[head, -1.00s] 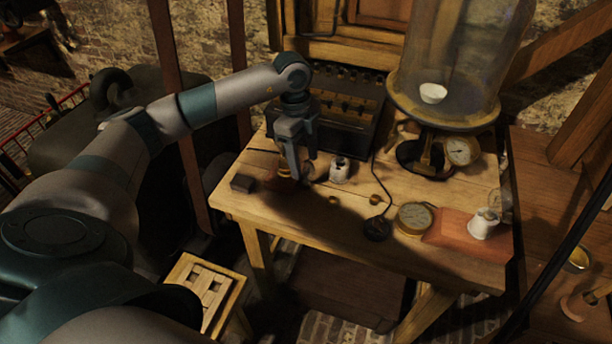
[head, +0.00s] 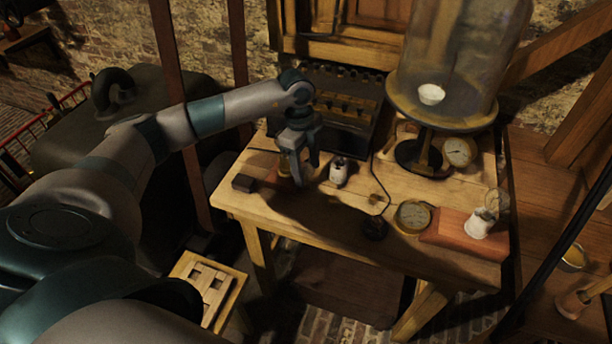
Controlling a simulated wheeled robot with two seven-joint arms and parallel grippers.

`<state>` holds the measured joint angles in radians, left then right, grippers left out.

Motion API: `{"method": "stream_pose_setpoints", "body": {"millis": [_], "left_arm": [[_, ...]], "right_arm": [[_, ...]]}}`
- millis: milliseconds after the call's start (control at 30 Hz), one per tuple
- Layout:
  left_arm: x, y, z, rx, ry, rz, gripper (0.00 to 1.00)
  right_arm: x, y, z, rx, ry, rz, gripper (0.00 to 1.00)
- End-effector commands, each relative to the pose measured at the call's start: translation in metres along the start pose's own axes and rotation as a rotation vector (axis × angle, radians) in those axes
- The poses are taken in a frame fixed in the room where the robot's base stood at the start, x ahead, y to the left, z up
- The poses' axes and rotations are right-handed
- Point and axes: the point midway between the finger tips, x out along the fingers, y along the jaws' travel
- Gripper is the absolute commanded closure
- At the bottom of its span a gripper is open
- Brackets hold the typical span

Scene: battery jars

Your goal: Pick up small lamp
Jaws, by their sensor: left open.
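A small lamp with a white base (head: 479,224) and a clear glass bulb (head: 497,203) stands on a reddish block at the right end of the wooden table. My left gripper (head: 299,180) is open, pointing down over the left part of the table. It is well to the left of that lamp. A small brass-coloured item on a reddish base (head: 277,179) is partly hidden behind the gripper's fingers, and I cannot tell what it is or whether the fingers touch it. A white jar (head: 339,172) stands just right of the fingers. My right gripper is not in view.
A large glass bell jar (head: 455,60) on a stand rises at the back right, with a dial (head: 458,152) beside it. A brass gauge (head: 412,216) lies near the front edge. A dark box (head: 243,183) sits at the left.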

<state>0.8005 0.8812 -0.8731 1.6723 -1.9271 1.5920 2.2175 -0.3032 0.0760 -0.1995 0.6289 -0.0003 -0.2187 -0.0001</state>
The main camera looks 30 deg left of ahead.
Motion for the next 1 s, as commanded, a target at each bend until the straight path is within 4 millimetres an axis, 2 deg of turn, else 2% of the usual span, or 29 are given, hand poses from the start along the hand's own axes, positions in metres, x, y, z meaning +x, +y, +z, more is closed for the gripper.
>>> {"method": "stream_pose_setpoints", "body": {"millis": [33,133,433,667,700,800,900,1000], "left_arm": [[0.006,0.001,-0.001,-0.001,0.000,0.004,0.45],[0.015,0.001,-0.001,-0.001,0.000,0.002,0.45],[0.021,0.000,0.000,0.000,0.000,0.000,0.45],[0.020,0.000,0.000,0.000,0.000,0.000,0.45],[0.020,0.000,0.000,0.000,0.000,0.000,0.48],[0.020,0.000,0.000,0.000,0.000,0.000,0.72],[0.020,0.000,0.000,0.000,0.000,0.000,0.92],[0.020,0.000,0.000,0.000,0.000,0.000,0.92]], "right_arm": [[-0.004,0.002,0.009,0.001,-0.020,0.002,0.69],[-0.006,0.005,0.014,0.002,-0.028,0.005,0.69],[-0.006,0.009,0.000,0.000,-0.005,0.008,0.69],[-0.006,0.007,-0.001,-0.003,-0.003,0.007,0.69],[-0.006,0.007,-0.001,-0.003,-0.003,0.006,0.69],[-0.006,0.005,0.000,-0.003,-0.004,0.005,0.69],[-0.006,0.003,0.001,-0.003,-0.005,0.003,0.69],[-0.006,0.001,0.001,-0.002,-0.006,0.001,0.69]]}}
